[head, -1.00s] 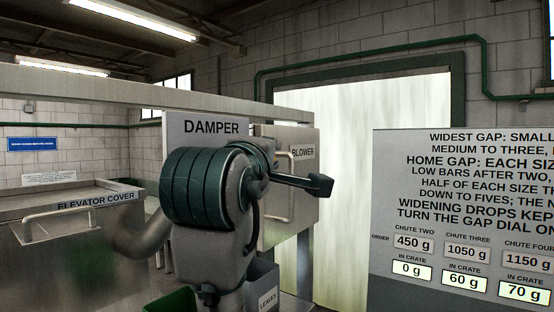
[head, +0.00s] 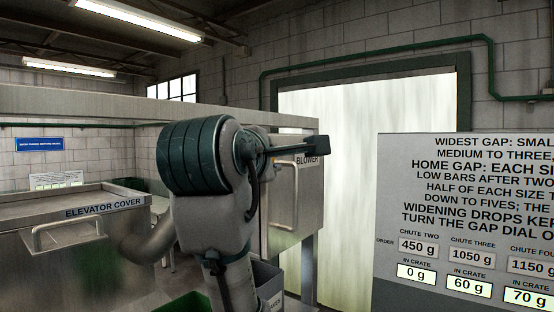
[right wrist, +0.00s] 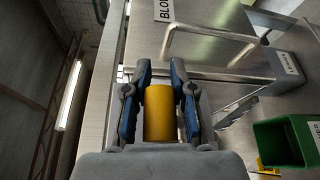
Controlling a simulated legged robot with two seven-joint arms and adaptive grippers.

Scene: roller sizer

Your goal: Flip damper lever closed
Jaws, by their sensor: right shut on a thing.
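In the right wrist view, my right gripper (right wrist: 160,72) has its two blue-sided fingers on either side of a yellow cylindrical grip (right wrist: 160,113) and is shut on it. I take this grip to be the damper lever's; the rest of the lever is hidden. In the head view, my right arm fills the middle and covers the damper sign, so the lever's position cannot be read there. My left gripper is not in view.
The blower panel (head: 290,215) with its bar handle (head: 284,165) stands just right of my arm; the handle (right wrist: 215,42) is close to the gripper. The elevator cover (head: 105,209) is at left, the order board (head: 400,165) at right. A green bin (right wrist: 285,143) sits lower right.

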